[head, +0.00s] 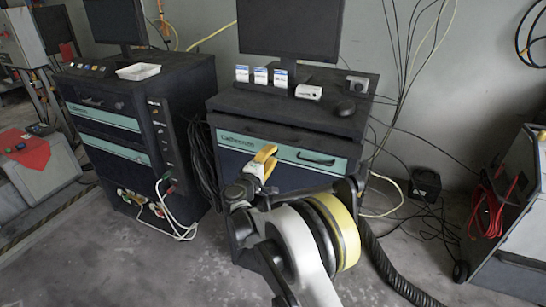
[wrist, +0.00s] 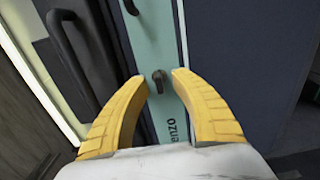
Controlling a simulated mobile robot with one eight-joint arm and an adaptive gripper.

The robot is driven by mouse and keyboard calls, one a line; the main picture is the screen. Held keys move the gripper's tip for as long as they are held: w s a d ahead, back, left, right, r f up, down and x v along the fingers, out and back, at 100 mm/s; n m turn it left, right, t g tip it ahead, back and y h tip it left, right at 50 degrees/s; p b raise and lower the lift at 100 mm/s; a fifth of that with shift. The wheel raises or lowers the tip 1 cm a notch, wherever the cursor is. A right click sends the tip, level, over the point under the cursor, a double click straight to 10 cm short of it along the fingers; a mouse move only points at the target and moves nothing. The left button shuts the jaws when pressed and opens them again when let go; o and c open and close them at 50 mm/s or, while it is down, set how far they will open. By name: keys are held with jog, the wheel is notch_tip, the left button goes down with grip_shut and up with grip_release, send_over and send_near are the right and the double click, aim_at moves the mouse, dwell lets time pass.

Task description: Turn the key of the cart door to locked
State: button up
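The cart (head: 290,115) stands against the wall with a teal band (head: 315,152) across its front. My gripper (head: 270,157) is in front of the band's left part, its yellow fingers hiding what lies behind them. In the wrist view my gripper (wrist: 160,77) is open, with one fingertip on each side of a small dark key (wrist: 158,77) in its lock on the teal band. There are visible gaps between the key and both fingertips. The key is small and dark, so its exact turn is hard to tell. I cannot tell the remaining depth to it.
Black handles (wrist: 66,38) are near the left finger in the wrist view. A monitor (head: 290,28), small boxes (head: 260,75) and a mouse (head: 345,107) sit on the cart top. A second cart (head: 140,125) stands left; cables and a black hose (head: 385,270) lie right.

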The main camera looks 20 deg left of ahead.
jog(key=shift+w+d, duration=0.1)
jog(key=shift+w, duration=0.3)
grip_shut()
